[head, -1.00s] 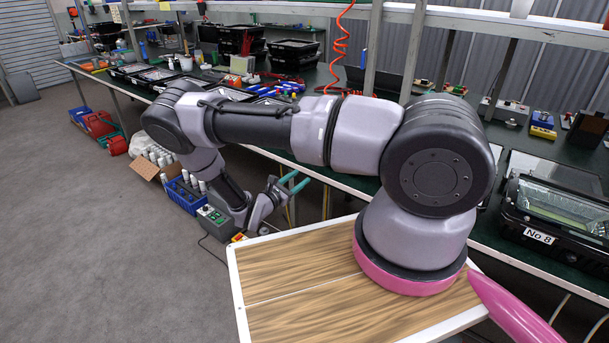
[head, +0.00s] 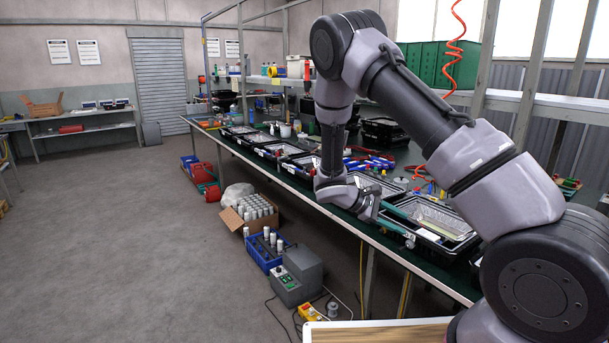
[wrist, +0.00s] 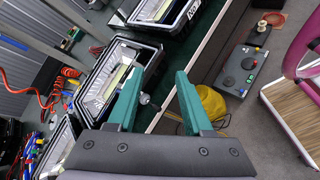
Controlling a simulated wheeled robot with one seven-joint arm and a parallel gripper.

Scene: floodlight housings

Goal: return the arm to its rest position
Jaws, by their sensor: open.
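My arm rises from the bottom right of the head view, bends at a high elbow, and its forearm hangs down beside the bench. My gripper (head: 406,222) is at its lower end, in front of the bench's near edge. In the wrist view my gripper (wrist: 158,76) shows two teal fingers spread apart with nothing between them. The gripper is open and empty. Black floodlight housings with clear glass lie past the fingers; one housing (wrist: 110,78) shows left of them, and a housing (head: 440,218) shows behind the gripper in the head view.
The long green-topped bench (head: 300,185) carries several housings and tools. A blue crate (head: 266,252), a cardboard box of white cylinders (head: 248,213) and a grey control box (head: 296,276) stand on the floor. A red coiled hose (head: 455,50) hangs above. The left floor is clear.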

